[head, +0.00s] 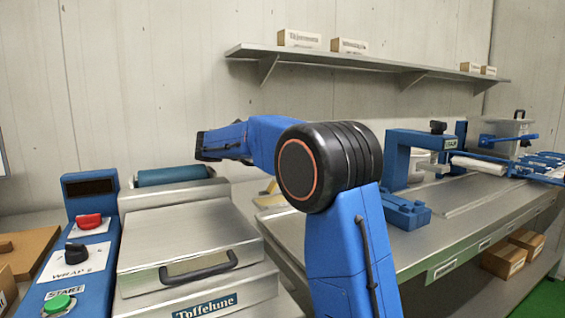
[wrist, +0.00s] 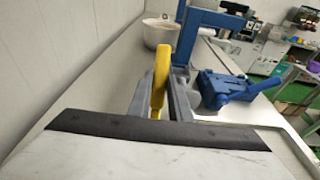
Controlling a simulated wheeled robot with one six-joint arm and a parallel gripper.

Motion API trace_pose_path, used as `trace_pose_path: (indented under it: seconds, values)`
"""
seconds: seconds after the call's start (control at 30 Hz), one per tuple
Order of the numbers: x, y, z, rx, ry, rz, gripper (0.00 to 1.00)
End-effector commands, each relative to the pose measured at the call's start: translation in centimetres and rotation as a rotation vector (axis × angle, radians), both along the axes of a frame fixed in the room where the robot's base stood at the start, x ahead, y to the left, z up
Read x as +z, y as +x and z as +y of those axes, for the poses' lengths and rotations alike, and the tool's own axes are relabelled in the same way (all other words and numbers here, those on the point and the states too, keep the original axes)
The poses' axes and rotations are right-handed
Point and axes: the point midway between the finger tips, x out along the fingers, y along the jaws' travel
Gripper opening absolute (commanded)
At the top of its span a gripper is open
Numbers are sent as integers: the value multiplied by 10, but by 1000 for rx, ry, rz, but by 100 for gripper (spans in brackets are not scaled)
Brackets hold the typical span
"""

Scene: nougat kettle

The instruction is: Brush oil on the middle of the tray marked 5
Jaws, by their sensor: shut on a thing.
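My gripper (wrist: 162,100) shows in the wrist view, with its grey fingers on either side of a yellow handle (wrist: 161,70). It is shut on this handle, which looks like a brush handle. The handle's far end and any bristles are hidden. In the head view my blue arm and its black joint cover the middle, and I cannot make out the gripper's fingers. A small yellow piece (head: 268,188) shows just left of the joint; I cannot tell whether it is the same thing. No tray marked 5 can be made out in either view.
A wrapping machine (head: 190,239) with a lidded steel top stands at the left. A long steel bench (head: 452,222) runs right, with a blue press (head: 402,153) on it. Another blue device (wrist: 228,85) shows in the wrist view. A shelf (head: 375,62) hangs above.

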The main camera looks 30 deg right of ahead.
Motion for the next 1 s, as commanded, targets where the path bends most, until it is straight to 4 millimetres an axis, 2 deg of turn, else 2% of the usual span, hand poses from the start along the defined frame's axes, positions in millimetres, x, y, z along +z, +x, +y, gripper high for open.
trace_pose_path:
  seconds: [0.6, 1.0]
  values:
    - [40, 0, 0, -1, 0, -2, 0]
    - [45, 0, 0, -1, 0, 0, 0]
